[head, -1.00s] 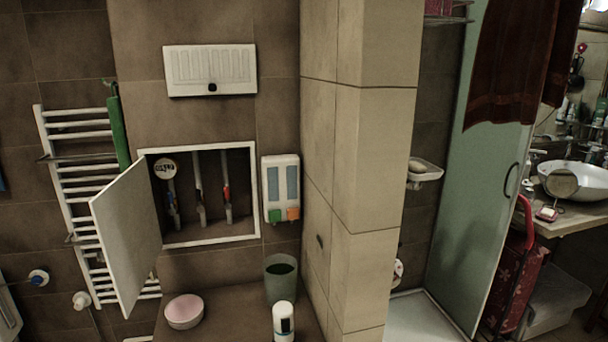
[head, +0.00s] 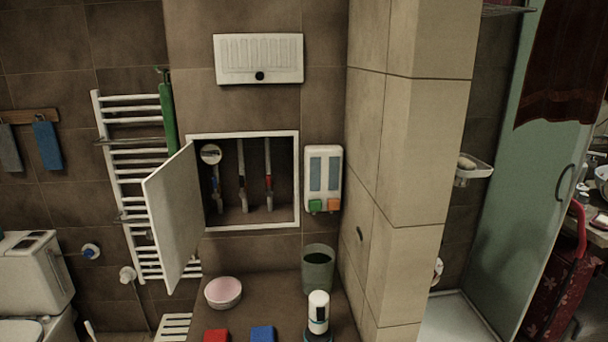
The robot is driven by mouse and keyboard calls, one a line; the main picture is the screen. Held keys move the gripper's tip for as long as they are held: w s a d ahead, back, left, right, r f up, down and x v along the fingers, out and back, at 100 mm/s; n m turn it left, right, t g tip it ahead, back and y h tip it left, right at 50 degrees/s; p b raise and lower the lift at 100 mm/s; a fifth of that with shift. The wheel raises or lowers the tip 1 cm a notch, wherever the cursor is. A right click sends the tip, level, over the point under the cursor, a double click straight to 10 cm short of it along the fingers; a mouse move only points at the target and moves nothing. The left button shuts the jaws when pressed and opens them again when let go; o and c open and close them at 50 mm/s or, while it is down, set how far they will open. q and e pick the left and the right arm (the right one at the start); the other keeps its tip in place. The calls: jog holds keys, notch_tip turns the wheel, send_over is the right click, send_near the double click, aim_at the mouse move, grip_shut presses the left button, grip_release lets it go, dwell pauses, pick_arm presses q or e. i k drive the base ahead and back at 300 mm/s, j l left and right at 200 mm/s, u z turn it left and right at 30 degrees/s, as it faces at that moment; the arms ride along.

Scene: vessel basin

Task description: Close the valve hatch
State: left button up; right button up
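The valve hatch door (head: 174,218) is a pale panel hinged on the left side of a white frame (head: 297,180) set in the brown tiled wall. It stands wide open, swung out to the left, in front of the towel radiator. Inside the recess, a round white gauge (head: 211,154) and several pipes with valves (head: 268,178) show, one with a red part and one with a blue part. Neither of my grippers is in the head view.
Below the hatch, a ledge (head: 270,294) holds a pink bowl (head: 223,292), a dark green cup (head: 318,268), a white-topped bottle (head: 318,312), a red block (head: 216,336) and a blue block (head: 262,334). A dispenser (head: 323,178) hangs right of the frame. A tiled pillar (head: 409,150) juts out at right.

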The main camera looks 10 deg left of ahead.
aim_at(172, 194)
jog(key=i+j+z, duration=0.1)
jog(key=j+z, duration=0.15)
jog(key=j, duration=1.2)
jog(key=j+z, duration=0.3)
jog(key=j, duration=1.1)
jog(key=k, duration=0.05)
